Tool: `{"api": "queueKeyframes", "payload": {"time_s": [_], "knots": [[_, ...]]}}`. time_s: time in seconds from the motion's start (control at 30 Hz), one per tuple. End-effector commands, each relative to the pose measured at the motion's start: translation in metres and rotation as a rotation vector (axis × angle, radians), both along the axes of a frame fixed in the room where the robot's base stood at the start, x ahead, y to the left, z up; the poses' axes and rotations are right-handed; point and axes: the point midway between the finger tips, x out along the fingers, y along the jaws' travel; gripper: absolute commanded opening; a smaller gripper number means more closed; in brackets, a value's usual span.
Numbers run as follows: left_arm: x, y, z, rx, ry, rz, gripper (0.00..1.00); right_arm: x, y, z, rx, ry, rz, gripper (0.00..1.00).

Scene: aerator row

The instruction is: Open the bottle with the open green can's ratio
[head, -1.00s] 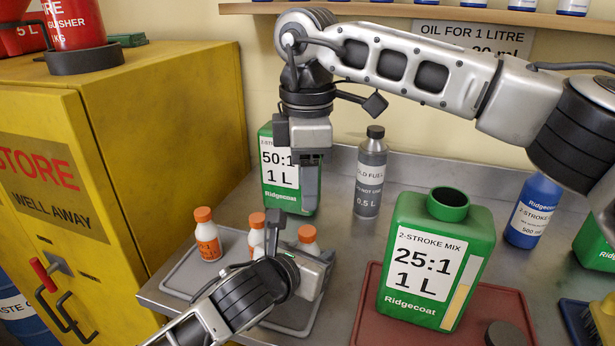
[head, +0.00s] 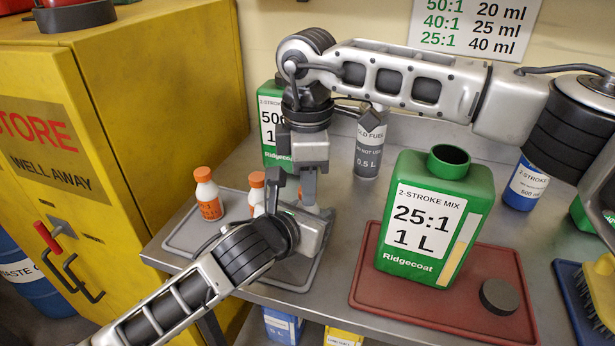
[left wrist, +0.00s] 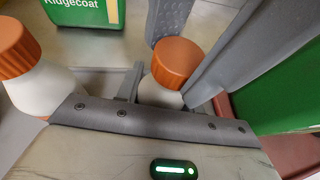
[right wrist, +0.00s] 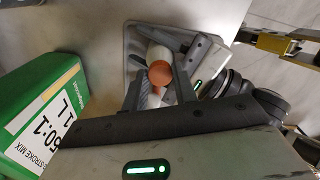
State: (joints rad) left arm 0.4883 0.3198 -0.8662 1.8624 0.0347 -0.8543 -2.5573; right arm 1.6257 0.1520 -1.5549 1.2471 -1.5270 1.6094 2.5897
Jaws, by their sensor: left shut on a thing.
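The open green can (head: 436,215), labelled 25:1, stands uncapped on a red tray (head: 365,290); a dark round cap (head: 499,296) lies beside it. The ratio sign (head: 475,28) pairs 25:1 with 40 ml. My left gripper (head: 305,212) is shut on the rightmost white bottle with an orange cap (left wrist: 175,62), mostly hidden in the head view. My right gripper (head: 307,190) points down over that bottle, jaws open; in the right wrist view its cap (right wrist: 160,73) lies between the fingers. Two similar bottles (head: 208,197) (head: 257,190) stand to the left. The bottles' printing is too small to read.
The bottles' grey tray (head: 185,240) lies near the bench's front edge. A closed green 50:1 can (head: 271,140) and a grey fuel bottle (head: 369,150) stand behind. A yellow cabinet (head: 170,110) is at left, a blue bottle (head: 524,185) at right.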

Motion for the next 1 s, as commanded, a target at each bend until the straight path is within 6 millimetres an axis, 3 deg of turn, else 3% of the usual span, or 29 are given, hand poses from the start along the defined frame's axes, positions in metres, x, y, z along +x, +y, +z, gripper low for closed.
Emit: {"api": "queueKeyframes", "payload": {"time_s": [0.03,0.1,0.37,0.47,0.8,1.0], "knots": [[-0.0001,-0.0001,-0.0001,0.0,0.0,0.0,0.0,0.0001,0.0,0.0002,0.0,0.0,0.0,0.14],[-0.0001,-0.0001,-0.0001,0.0,0.0,0.0,0.0,0.0001,0.0,0.0003,0.0,0.0,0.0,0.0],[-0.0001,-0.0001,-0.0001,0.0,0.0,0.0,0.0,0.0002,0.0001,0.0006,0.0,-0.001,0.05,0.0],[-0.0001,-0.0002,-0.0001,0.0,0.0,0.0,0.0,0.0003,0.0002,0.0007,0.001,0.0,0.205,0.0],[-0.0002,-0.0002,-0.0001,0.0,0.0,-0.001,0.0,0.0006,0.0008,0.0013,0.001,0.0,1.048,0.0],[-0.0003,-0.0003,-0.0001,0.0,0.0,-0.001,0.0,0.0006,0.001,0.0016,0.002,0.0,1.399,0.0]]}}
